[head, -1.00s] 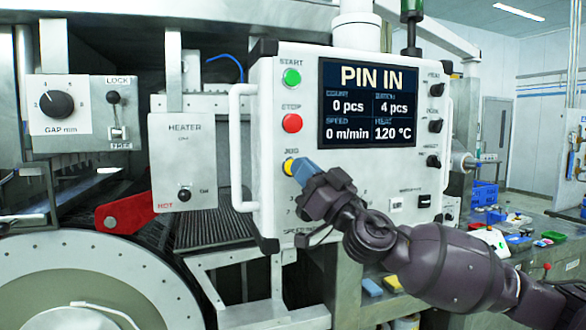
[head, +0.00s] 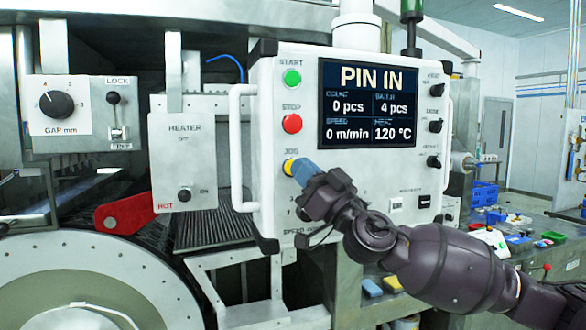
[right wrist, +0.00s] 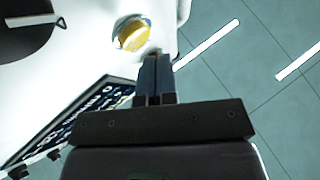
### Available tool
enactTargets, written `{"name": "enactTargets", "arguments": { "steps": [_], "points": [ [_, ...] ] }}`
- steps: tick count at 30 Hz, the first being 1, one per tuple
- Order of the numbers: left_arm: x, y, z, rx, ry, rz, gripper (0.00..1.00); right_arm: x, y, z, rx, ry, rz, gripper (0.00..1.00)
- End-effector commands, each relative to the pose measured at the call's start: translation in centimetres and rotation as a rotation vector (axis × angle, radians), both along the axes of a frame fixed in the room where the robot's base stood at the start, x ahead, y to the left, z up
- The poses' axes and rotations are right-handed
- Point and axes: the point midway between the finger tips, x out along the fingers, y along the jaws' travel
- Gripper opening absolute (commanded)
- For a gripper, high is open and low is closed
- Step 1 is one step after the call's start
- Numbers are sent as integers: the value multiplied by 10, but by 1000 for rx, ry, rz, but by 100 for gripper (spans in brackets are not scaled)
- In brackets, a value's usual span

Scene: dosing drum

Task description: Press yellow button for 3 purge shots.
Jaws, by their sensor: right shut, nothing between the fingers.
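The yellow button (head: 289,167), labelled JOG, is on the left side of the white control panel (head: 385,180), below the red STOP button. My right gripper (head: 300,170) is shut and empty, its blue fingertips right at the yellow button and partly covering it in the head view. In the right wrist view the yellow button (right wrist: 132,34) shows just beyond and left of the shut fingertips (right wrist: 154,62); I cannot tell whether they touch. The panel screen (head: 369,105) reads PIN IN, 0 pcs, 4 pcs, 0 m/min and 120 °C. My left gripper is not in view.
The green START button (head: 292,77) and red STOP button (head: 292,123) sit above the yellow one. A white handle (head: 236,150) stands out at the panel's left edge. Left are the heater box (head: 183,165), a red lever (head: 125,213) and a large drum (head: 80,285).

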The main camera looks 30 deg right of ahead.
Motion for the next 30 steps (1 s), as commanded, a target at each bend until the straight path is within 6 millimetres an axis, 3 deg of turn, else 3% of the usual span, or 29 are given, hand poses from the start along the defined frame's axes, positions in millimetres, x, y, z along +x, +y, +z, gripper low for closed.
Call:
{"name": "enactTargets", "arguments": {
  "steps": [30],
  "points": [
    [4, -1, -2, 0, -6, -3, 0, 9, -2, 0, 1, 0, 1, 0]
  ]
}}
